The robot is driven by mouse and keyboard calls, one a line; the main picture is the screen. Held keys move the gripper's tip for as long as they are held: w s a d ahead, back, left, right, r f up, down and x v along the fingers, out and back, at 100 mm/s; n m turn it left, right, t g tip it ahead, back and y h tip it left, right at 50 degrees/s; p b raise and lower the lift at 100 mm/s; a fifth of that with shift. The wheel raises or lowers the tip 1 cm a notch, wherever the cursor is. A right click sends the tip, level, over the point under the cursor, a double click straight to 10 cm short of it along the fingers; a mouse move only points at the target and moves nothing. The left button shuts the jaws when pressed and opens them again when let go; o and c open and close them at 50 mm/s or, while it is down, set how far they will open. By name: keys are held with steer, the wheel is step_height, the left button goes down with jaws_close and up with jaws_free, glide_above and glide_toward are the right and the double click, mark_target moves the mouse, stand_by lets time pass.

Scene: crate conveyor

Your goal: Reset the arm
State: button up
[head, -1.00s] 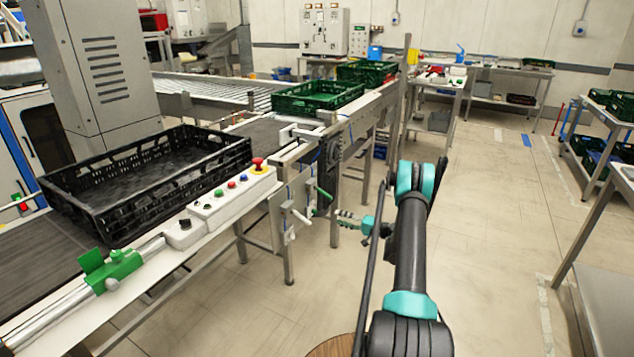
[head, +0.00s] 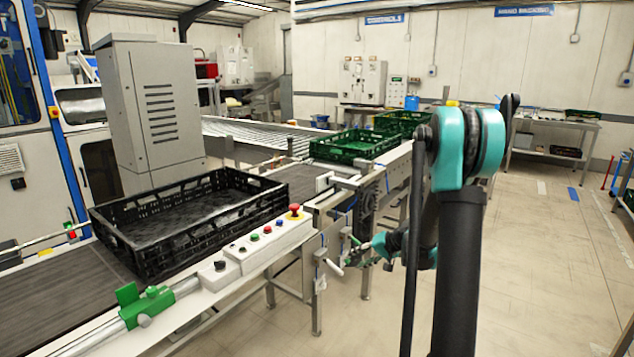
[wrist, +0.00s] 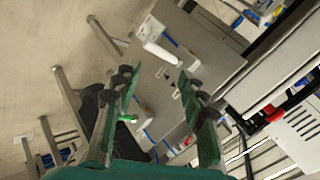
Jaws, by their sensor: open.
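My gripper (head: 366,251) shows in the head view as a small teal and green shape beside the conveyor's side frame, partly in front of it. In the wrist view my gripper (wrist: 158,100) has its two green fingers spread apart with nothing between them. Beyond the fingers are a grey plate (wrist: 177,40) and a white handle (wrist: 163,54) of the conveyor side. My gripper looks apart from them, though the exact gap is hard to tell.
A black crate (head: 100,235) sits on the near conveyor belt (head: 55,300). A panel of coloured buttons (head: 262,240) runs along the edge. Green crates (head: 350,158) stand farther along the line. The floor (head: 540,260) at right is clear.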

steer(key=s+d+n+h, duration=0.1)
steer(key=s+h, duration=0.3)
steer(key=s, duration=1.2)
steer(key=s+d+n+g+h, duration=0.1)
steer(key=s+d+h, duration=0.2)
steer(key=s, duration=1.4)
steer(key=shift+d+h, duration=0.25)
steer(key=shift+h, duration=0.15)
